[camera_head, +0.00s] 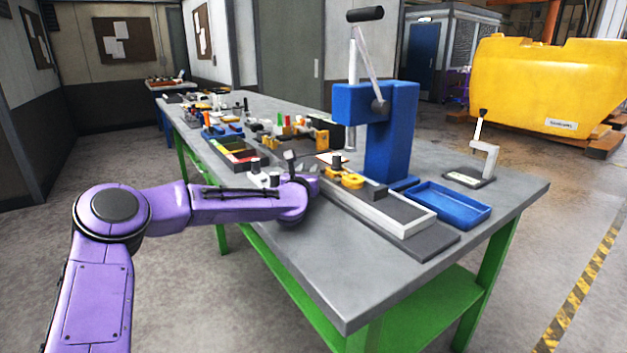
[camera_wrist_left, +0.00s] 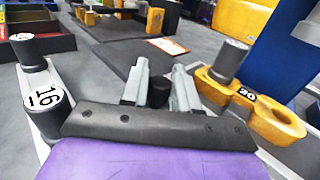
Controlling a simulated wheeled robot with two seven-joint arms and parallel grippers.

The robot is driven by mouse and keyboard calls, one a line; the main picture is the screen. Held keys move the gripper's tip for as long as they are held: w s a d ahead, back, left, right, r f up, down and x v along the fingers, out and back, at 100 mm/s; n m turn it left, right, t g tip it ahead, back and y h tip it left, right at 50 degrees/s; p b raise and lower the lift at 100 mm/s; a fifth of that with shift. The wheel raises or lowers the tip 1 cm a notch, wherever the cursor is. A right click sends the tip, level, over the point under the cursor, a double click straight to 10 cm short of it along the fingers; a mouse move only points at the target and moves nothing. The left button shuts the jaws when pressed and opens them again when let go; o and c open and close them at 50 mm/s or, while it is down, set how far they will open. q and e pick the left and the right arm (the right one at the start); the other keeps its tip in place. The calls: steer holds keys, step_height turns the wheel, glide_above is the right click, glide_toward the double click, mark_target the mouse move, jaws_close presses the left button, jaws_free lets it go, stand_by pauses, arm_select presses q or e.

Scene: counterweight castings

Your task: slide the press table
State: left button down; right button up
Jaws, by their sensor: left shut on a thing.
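The blue press (camera_head: 392,135) stands on the grey workbench, its black-gripped lever raised. A long dark slide with pale side rails (camera_head: 400,225) runs from under the press toward the bench's near right end; I take this to be the press table. My left gripper (camera_head: 303,180) is low over the bench at the slide's far left end, its fingers mostly hidden behind my wrist in the head view. In the left wrist view its two grey fingers (camera_wrist_left: 160,84) close about a small dark knob (camera_wrist_left: 158,93). What the knob joins is hidden. My right gripper is out of view.
A yellow casting (camera_wrist_left: 262,112) marked 20 lies right of the fingers; a dark-topped piece (camera_wrist_left: 42,108) marked 16 is at left. A blue tray (camera_head: 448,203) and small stand (camera_head: 480,160) are right of the press. Bins and parts crowd the far bench; its near corner is clear.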

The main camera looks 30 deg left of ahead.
arm_select(q)
steer(key=shift+s+d, duration=0.1)
steer(key=shift+d, duration=0.15)
steer(key=c, duration=1)
jaws_free()
steer(key=b+v, duration=0.1)
steer(key=v, duration=0.9)
steer(key=shift+s, duration=0.25)
